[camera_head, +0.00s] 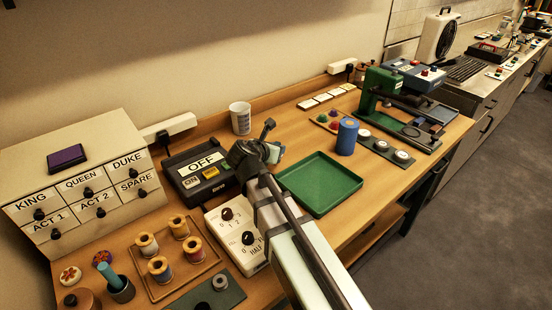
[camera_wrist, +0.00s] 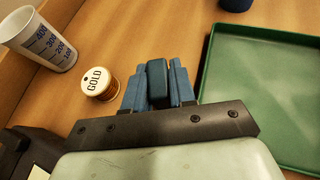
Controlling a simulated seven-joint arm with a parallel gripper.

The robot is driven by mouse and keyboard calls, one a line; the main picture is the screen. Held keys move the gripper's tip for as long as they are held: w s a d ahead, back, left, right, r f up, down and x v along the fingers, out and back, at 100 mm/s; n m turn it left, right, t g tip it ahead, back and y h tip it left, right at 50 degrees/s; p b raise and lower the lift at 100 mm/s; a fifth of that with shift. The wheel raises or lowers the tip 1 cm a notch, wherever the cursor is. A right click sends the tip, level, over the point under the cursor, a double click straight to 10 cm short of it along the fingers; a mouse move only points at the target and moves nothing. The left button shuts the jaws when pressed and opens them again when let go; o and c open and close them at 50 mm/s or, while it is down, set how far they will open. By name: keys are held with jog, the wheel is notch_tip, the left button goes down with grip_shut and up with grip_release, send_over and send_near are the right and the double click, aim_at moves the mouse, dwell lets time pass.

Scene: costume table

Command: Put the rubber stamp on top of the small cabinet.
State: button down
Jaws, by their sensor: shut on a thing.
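My gripper (camera_wrist: 157,85) is shut on a dark teal block (camera_wrist: 157,80) with rounded edges, apparently the rubber stamp; only its upper part shows between the blue fingers. In the head view my gripper (camera_head: 276,151) is mostly hidden behind my wrist, above the table between the control box and the green tray. The stamp cannot be made out there. The small cabinet (camera_head: 79,220) stands at the far left, with labelled drawers such as KING and DUKE.
The OFF box (camera_head: 200,172), knob panel (camera_head: 238,240) and spool tray (camera_head: 150,285) lie between my gripper and the cabinet. The green tray (camera_head: 318,184) is empty.

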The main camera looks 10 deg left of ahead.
jog(key=shift+f, duration=2)
jog(key=shift+f, duration=0.15)
jog(key=c, duration=0.9)
grip_release()
jog(key=shift+s+r, duration=0.2)
jog(key=shift+r, duration=0.1)
jog(key=v, duration=1)
jog(key=shift+s+a, duration=0.15)
jog(key=shift+s, duration=0.1)
jog(key=shift+s+a+r, duration=0.1)
jog(key=shift+s+r, duration=0.1)
jog(key=shift+s, duration=0.05)
jog(key=o, duration=0.4)
jog(key=shift+s+a+r, duration=0.1)
jog(key=shift+s, duration=0.05)
